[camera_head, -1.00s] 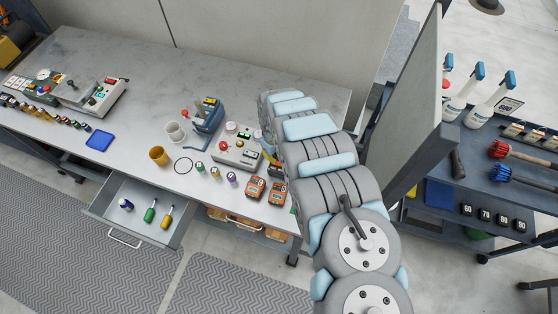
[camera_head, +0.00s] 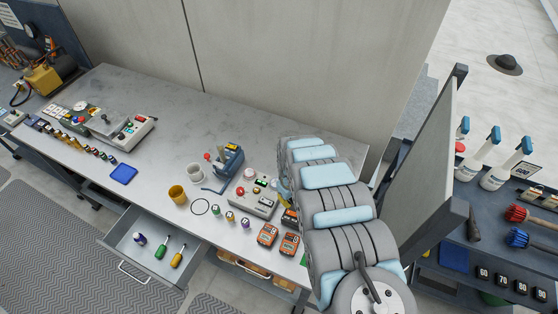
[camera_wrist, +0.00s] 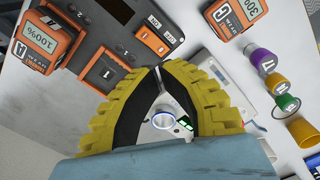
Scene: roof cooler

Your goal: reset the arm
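My arm (camera_head: 335,200) reaches over the right part of the grey workbench (camera_head: 265,125) in the head view. Its links hide most of my gripper there. In the wrist view my gripper (camera_wrist: 158,70) has yellow ribbed fingers with black inner pads. The fingertips meet, and I see nothing held between them. Below the gripper is the control box (camera_wrist: 170,122) with a round white knob, seen through the gap between the fingers. The same box also shows in the head view (camera_head: 240,203), just left of my arm.
Orange battery-like blocks (camera_head: 268,235) lie near the bench's front edge. A yellow cup (camera_head: 177,195) and a blue device (camera_head: 228,162) stand to the left. An open drawer (camera_head: 122,257) juts out in front. An upright panel (camera_head: 425,170) and a bottle cart stand right.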

